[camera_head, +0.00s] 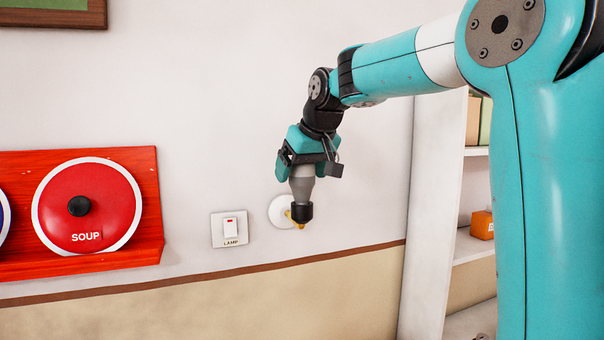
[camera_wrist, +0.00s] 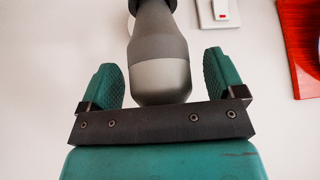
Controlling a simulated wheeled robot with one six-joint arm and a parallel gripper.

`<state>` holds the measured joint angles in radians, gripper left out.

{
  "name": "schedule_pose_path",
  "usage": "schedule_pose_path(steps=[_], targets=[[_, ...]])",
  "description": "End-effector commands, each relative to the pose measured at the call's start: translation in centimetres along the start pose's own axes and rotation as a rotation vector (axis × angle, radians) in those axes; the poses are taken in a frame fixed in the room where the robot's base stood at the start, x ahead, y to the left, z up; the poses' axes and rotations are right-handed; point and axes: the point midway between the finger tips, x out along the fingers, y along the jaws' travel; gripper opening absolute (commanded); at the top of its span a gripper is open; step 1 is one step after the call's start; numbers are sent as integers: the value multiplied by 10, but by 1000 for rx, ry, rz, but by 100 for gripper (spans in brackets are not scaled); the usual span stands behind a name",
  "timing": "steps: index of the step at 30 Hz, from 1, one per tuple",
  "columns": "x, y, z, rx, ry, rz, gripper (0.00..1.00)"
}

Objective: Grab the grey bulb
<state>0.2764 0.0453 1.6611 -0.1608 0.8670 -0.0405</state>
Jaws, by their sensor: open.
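The grey bulb (camera_head: 302,184) sits upright in a black socket (camera_head: 302,212) on a round white wall mount (camera_head: 281,211). My gripper (camera_head: 302,162) is above the bulb, pointing down, with the bulb's top between its jaws. In the wrist view the bulb (camera_wrist: 160,70) lies between the two green fingers of my gripper (camera_wrist: 163,78). A gap shows on each side of the bulb, so the gripper is open and not closed on it. The bulb's lower end is hidden in the socket.
A lamp switch (camera_head: 230,229) is on the wall left of the socket. A red rack (camera_head: 150,215) with a red soup lid (camera_head: 88,205) hangs further left. A white shelf unit (camera_head: 430,220) stands at the right, with an orange box (camera_head: 482,225) on it.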

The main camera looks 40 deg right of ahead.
Motion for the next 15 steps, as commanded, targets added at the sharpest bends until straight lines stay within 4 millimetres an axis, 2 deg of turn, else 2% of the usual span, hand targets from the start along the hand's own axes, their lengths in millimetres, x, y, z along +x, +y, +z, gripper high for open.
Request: schedule_pose_path(steps=[8, 15], targets=[[4, 0, 0, 0, 1, 0, 88], [4, 0, 0, 1, 1, 0, 34]])
